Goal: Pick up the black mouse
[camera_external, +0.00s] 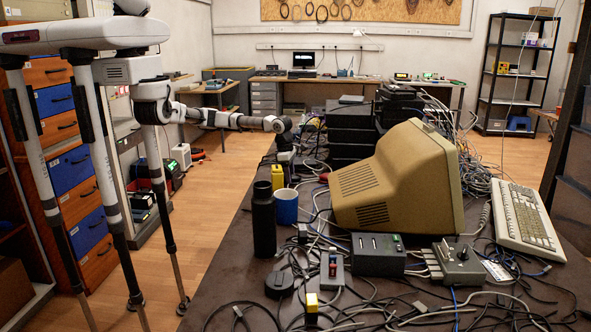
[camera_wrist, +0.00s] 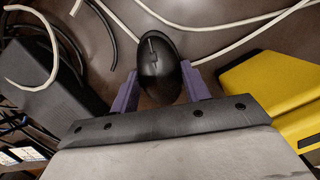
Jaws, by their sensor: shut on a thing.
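The black mouse (camera_wrist: 160,72) is in the wrist view, between the two purple fingers of my gripper (camera_wrist: 160,88). The fingers are shut on its sides. Its buttons and scroll wheel face the camera. In the external view my gripper (camera_external: 284,140) is at the end of my outstretched arm, low over the left edge of the dark table, behind the yellow item and the blue cup. The mouse cannot be made out in that view. Whether it touches the table is not clear.
A yellow object (camera_wrist: 275,90) lies close to the right of my gripper and a dark box (camera_wrist: 50,95) to the left. Cables surround the mouse. On the table (camera_external: 235,295) stand a black bottle (camera_external: 264,220), a blue cup (camera_external: 286,206) and a beige monitor (camera_external: 405,180).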

